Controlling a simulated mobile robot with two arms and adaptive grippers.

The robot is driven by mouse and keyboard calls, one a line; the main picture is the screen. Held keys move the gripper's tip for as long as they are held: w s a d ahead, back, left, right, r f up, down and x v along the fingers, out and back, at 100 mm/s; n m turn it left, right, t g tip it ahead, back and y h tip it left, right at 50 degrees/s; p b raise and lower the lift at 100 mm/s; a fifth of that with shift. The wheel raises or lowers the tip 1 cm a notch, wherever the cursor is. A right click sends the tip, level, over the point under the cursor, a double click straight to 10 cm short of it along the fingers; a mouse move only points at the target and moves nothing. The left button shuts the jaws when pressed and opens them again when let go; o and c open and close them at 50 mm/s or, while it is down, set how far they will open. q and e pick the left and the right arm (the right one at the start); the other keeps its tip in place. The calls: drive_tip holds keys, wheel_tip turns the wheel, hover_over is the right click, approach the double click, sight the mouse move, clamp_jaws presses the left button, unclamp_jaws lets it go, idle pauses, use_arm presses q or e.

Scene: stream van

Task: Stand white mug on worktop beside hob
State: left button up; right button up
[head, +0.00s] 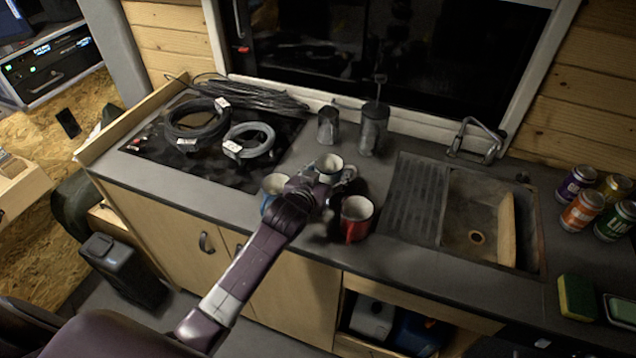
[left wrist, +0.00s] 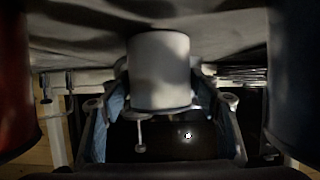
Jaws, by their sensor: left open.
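The white mug (head: 329,167) stands upright on the worktop (head: 225,203), to the right of the black hob (head: 180,150). My left gripper (head: 325,186) is in front of it, low over the worktop, and partly hides it. In the left wrist view the pale mug (left wrist: 158,70) lies between the two fingers of the left gripper (left wrist: 158,98), which are spread apart. A gap shows at the sides, and contact cannot be made out. My right gripper does not show.
A blue mug (head: 272,186) stands left of my gripper and a red mug (head: 356,214) right of it, both close. Coiled cables (head: 195,125) lie on the hob. Metal canisters (head: 373,128) stand behind. The sink (head: 480,215) is to the right.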

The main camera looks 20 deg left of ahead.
use_arm(q)
drive_tip(key=b+v, duration=0.1)
drive_tip(key=v, duration=0.8)
drive_tip(key=shift+s+r, duration=0.25)
drive_tip(key=shift+s, duration=0.4)
drive_tip(key=shift+s+a+r, duration=0.1)
drive_tip(key=shift+s, duration=0.05)
